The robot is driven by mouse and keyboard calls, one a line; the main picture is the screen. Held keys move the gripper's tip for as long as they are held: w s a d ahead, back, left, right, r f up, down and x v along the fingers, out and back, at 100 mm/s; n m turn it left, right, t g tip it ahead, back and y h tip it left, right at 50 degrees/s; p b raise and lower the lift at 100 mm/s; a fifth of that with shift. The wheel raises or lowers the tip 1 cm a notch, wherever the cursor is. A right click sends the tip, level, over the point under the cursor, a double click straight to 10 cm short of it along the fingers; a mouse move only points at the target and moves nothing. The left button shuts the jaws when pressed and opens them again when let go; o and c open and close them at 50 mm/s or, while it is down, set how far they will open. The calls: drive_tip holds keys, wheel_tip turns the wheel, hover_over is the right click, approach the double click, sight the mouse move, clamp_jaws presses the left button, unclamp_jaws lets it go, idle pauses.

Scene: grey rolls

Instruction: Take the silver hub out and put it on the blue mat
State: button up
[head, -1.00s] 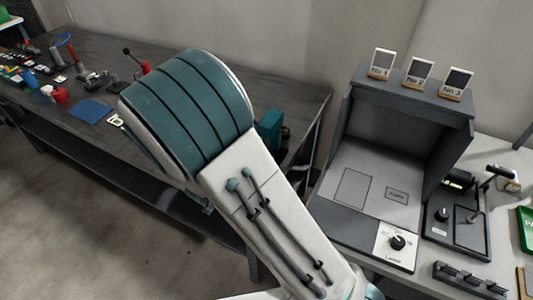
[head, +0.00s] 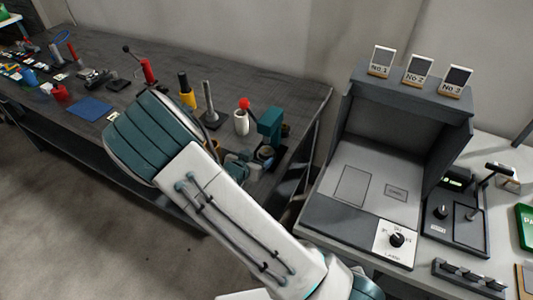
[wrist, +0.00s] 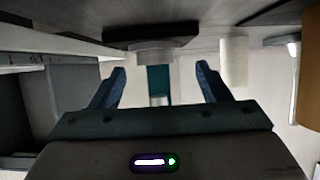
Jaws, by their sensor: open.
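The blue mat (head: 90,108) lies flat on the dark bench at the left, with nothing seen on it. A teal press (head: 270,125) stands near the bench's right end. A small silvery round part, which looks like the silver hub (head: 267,152), sits low in it. The wrist view appears upside down; there a grey cylinder, likely the same hub (wrist: 155,55), is on a dark base, with a teal column beyond. My gripper (wrist: 160,70) is open and empty, its fingers pointing toward the hub, apart from it. In the head view my gripper is partly hidden beside the press.
A white cup (head: 241,122), a red-knobbed lever (head: 244,104), a grey post on a base (head: 209,105) and a yellow-black tool (head: 187,90) stand left of the press. A grey booth (head: 405,130) is on the right table. Small parts crowd the bench's far left.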

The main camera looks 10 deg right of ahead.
sight(264, 153)
drive_tip(key=w+d, duration=0.2)
drive_tip(key=d, duration=0.1)
drive_tip(key=shift+w+f, duration=0.3)
drive_tip(key=shift+f, duration=0.1)
drive_tip(key=shift+w+d+f, duration=0.2)
drive_tip(key=shift+w, duration=0.15)
drive_tip(key=c, duration=1.4)
drive_tip(key=shift+o, duration=0.2)
drive_tip(key=shift+r, duration=0.1)
drive_tip(key=shift+r, duration=0.85)
drive_tip(key=shift+s+a+r, duration=0.15)
drive_tip(key=shift+r, duration=0.25)
drive_tip(key=shift+s+a+r, duration=0.15)
drive_tip(key=shift+r, duration=0.25)
drive_tip(key=s+a, duration=0.3)
drive_tip(key=s, duration=0.1)
drive_tip(key=s+a, duration=0.4)
drive_tip(key=s, duration=0.1)
drive_tip(key=s+a, duration=0.3)
drive_tip(key=s, duration=0.1)
drive_tip(key=shift+s+a, duration=0.3)
